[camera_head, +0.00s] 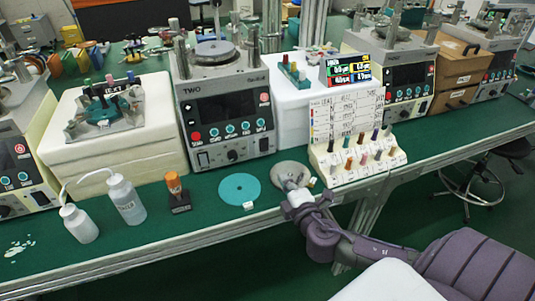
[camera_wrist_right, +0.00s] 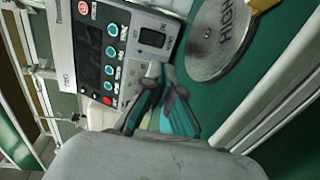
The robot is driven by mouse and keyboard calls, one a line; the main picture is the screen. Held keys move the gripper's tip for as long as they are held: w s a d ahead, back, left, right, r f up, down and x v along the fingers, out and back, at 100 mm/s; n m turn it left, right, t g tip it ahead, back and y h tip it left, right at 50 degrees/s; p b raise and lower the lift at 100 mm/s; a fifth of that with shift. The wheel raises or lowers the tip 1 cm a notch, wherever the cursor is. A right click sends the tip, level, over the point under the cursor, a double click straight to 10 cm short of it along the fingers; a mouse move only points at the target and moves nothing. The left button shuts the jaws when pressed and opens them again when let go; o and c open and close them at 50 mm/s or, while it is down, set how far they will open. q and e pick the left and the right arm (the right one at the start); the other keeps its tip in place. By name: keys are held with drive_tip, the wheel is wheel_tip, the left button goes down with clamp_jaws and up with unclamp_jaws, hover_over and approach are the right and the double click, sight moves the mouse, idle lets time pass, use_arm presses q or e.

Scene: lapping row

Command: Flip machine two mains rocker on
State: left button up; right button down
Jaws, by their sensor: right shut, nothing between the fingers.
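Machine two (camera_head: 222,85), a grey unit marked TWO, stands on the green bench. Its front panel has a dark display, a red button and several teal buttons. My right gripper (camera_head: 291,184) is shut and empty, low in front of the machine. Its fingertips (camera_wrist_right: 166,88) appear apart from the rocker. My left gripper is out of view.
A grey disc (camera_wrist_right: 215,45) marked HIGH and a teal disc (camera_head: 239,188) lie on the bench near my right gripper. A stamp-like tool (camera_head: 178,192) and bottles (camera_head: 126,198) stand left. A peg rack (camera_head: 357,160) stands right.

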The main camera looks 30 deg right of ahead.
sight(265, 150)
drive_tip(key=x, duration=1.1)
drive_tip(key=shift+w+p, duration=0.25)
drive_tip(key=shift+p, duration=0.15)
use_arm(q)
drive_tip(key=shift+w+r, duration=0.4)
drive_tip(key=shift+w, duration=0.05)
use_arm(e)
drive_tip(key=shift+x, duration=0.8)
drive_tip(key=shift+f, duration=0.1)
drive_tip(key=shift+w+f+b, duration=0.1)
drive_tip(key=shift+w+b, duration=0.05)
drive_tip(key=shift+b, duration=0.15)
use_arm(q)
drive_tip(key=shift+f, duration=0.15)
use_arm(e)
drive_tip(key=shift+d, duration=0.1)
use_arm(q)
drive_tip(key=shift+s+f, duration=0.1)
